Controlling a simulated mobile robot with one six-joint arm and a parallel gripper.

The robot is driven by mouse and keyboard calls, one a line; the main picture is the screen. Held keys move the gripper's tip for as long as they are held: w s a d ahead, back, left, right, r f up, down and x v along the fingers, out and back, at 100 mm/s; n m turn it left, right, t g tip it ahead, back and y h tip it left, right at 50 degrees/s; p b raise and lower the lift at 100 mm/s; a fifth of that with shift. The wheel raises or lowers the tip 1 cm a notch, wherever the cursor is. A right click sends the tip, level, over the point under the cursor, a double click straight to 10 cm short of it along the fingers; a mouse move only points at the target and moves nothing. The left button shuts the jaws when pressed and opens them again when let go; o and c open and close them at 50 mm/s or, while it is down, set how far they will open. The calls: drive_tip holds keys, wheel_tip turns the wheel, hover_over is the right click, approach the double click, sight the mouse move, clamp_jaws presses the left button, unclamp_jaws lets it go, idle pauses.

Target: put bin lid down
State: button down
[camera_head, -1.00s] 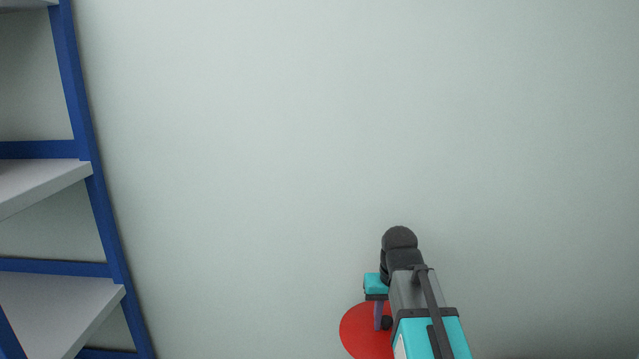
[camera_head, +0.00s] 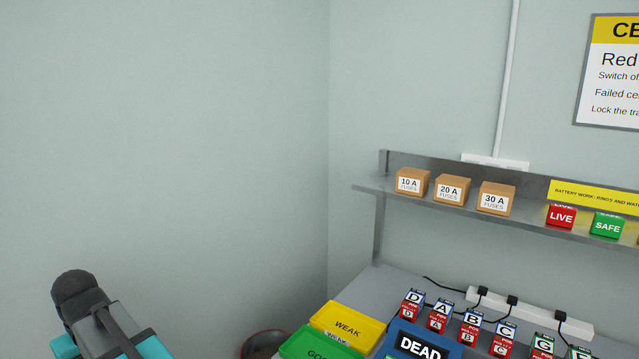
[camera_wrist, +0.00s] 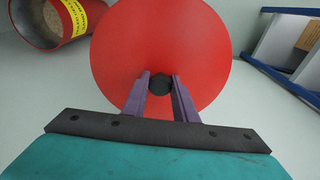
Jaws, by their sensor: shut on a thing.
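The bin lid (camera_wrist: 125,45) is a round red disc with a dark knob at its middle. In the wrist view my gripper (camera_wrist: 160,84) is shut on that knob, one purple finger on each side. The lid is in front of the fingers and hides part of the floor. A red bin (camera_wrist: 45,22) with a yellow label stands at the upper left of the wrist view, open, with sandy material inside. The bin's rim (camera_head: 262,334) also shows at the bottom of the head view. My gripper's fingers and the lid are outside the head view.
A grey bench (camera_head: 376,287) at the right holds yellow and green trays (camera_head: 348,322), a DEAD box (camera_head: 418,343) and several lettered batteries. A shelf (camera_head: 367,187) above holds fuse boxes. Blue racking (camera_wrist: 282,78) stands at the wrist view's right. Pale floor lies between bin and racking.

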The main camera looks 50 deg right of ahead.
wheel_tip(320, 180, up, 9)
drive_tip(key=p, duration=0.7)
drive_tip(key=shift+f+p, duration=0.15)
drive_tip(key=shift+p, duration=0.15)
drive_tip(key=shift+s+f, duration=0.1)
drive_tip(key=shift+s, duration=0.05)
